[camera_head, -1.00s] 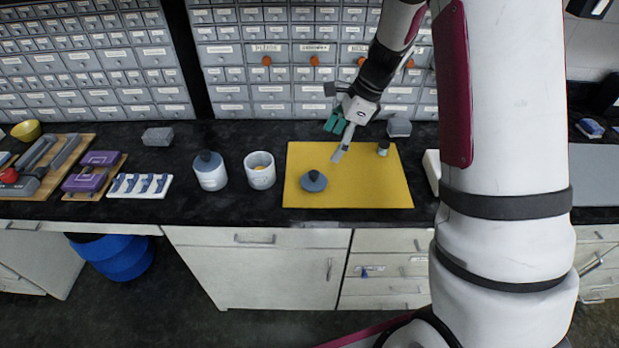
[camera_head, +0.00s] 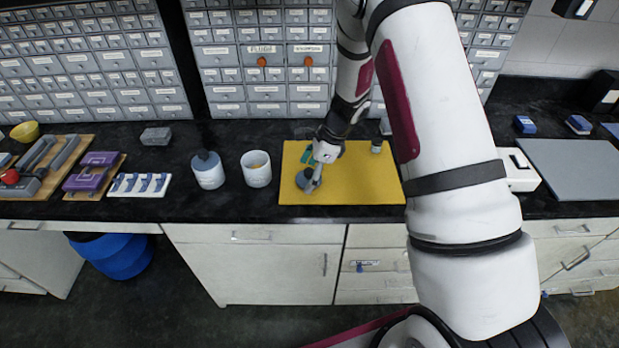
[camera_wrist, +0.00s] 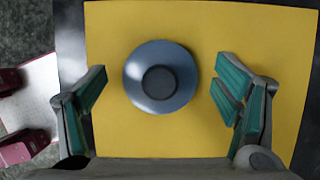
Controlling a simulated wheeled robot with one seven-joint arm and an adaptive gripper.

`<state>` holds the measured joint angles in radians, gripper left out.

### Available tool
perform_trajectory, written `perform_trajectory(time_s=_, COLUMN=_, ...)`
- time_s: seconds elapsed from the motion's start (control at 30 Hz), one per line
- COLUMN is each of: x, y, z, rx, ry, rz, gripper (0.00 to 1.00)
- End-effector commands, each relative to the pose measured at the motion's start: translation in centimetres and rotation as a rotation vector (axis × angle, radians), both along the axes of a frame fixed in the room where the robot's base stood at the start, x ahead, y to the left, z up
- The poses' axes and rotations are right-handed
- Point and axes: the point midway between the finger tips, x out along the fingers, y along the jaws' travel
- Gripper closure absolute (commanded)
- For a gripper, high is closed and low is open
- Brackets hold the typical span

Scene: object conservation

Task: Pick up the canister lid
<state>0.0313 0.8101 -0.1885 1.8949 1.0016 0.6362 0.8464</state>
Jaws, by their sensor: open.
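The canister lid (camera_wrist: 161,77) is a round blue-grey disc with a dark knob, lying on the yellow mat (camera_wrist: 205,20). In the head view the lid (camera_head: 301,183) is partly hidden by my gripper (camera_head: 312,182). In the wrist view my gripper (camera_wrist: 160,95) is open, with one teal-padded finger on each side of the lid and a gap to both. Nothing is held. An open white canister (camera_head: 256,176) stands left of the mat, with something yellowish inside. Left of it stands a white canister with a blue-grey lid on (camera_head: 208,172).
A small dark-topped jar (camera_head: 377,146) stands at the mat's back right. A white rack with blue clips (camera_head: 139,185), purple boxes (camera_head: 92,177) and a grey block (camera_head: 156,137) lie farther left. Drawer cabinets rise behind the counter. The mat's right part (camera_head: 375,185) is clear.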

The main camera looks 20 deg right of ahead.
Motion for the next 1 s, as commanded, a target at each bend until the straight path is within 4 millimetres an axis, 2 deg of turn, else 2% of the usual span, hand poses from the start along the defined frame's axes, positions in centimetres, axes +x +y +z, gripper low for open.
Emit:
perform_trajectory(time_s=0.27, x=0.07, y=0.09, z=-0.29, rx=0.000, ry=-0.001, rz=0.000, gripper=0.17)
perform_trajectory(time_s=0.4, x=0.06, y=0.09, z=-0.28, rx=0.000, ry=-0.001, rz=0.000, gripper=0.49)
perform_trajectory(time_s=0.5, x=0.06, y=0.08, z=-0.28, rx=0.000, ry=-0.001, rz=0.000, gripper=0.67)
perform_trajectory(time_s=0.83, x=0.08, y=0.09, z=-0.15, rx=0.000, ry=-0.001, rz=0.000, gripper=0.68)
perform_trajectory(time_s=1.0, x=0.16, y=0.12, z=0.64, rx=0.000, ry=-0.002, rz=0.000, gripper=0.68)
